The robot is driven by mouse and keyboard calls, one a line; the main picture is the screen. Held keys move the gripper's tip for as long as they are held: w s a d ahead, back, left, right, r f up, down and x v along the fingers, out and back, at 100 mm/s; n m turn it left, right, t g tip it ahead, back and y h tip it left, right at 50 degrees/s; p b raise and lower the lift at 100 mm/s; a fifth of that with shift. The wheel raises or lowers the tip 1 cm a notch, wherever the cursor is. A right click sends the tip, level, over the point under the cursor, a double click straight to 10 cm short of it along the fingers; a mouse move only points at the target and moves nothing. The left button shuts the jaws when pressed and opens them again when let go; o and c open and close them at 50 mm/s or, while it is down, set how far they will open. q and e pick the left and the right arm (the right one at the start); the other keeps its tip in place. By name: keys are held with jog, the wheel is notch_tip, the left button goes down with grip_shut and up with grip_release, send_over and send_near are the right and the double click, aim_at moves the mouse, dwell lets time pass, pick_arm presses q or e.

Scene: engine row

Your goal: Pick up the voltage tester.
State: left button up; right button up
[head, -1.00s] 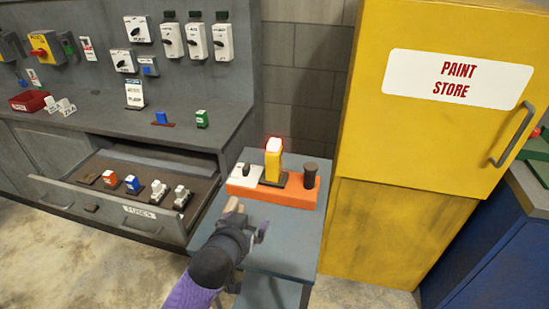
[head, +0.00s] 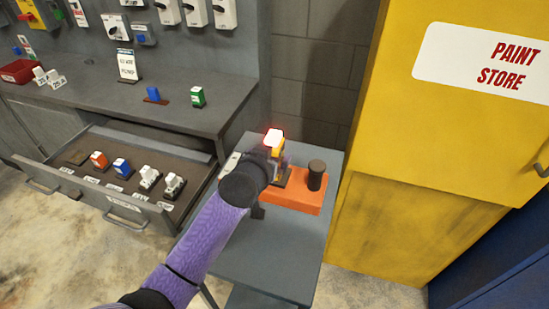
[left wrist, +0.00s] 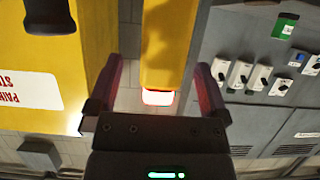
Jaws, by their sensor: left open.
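The voltage tester (head: 273,141) is yellow with a glowing red-white tip. It stands on an orange base (head: 300,199) on a small grey stand. My left gripper (head: 274,155) is at the tester, and its hand hides the tester's lower part in the head view. In the left wrist view, the open left gripper (left wrist: 157,88) has one finger on each side of the yellow tester (left wrist: 170,45), with gaps visible. The glowing tip (left wrist: 158,97) lies between the fingers, near the palm. My right gripper is not in view.
A black knob (head: 316,175) stands on the orange base, right of the tester. An open drawer (head: 110,205) with several small fuses is at left, below the grey bench (head: 100,102). A yellow paint store cabinet (head: 400,150) is close at right. The stand's front top (head: 275,245) is clear.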

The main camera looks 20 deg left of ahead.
pick_arm(q)
jog(key=b+x, duration=0.1)
jog(key=x, duration=0.2)
jog(key=shift+w+f, duration=0.25)
jog(key=shift+f, duration=0.1)
jog(key=shift+r, duration=0.1)
grip_shut()
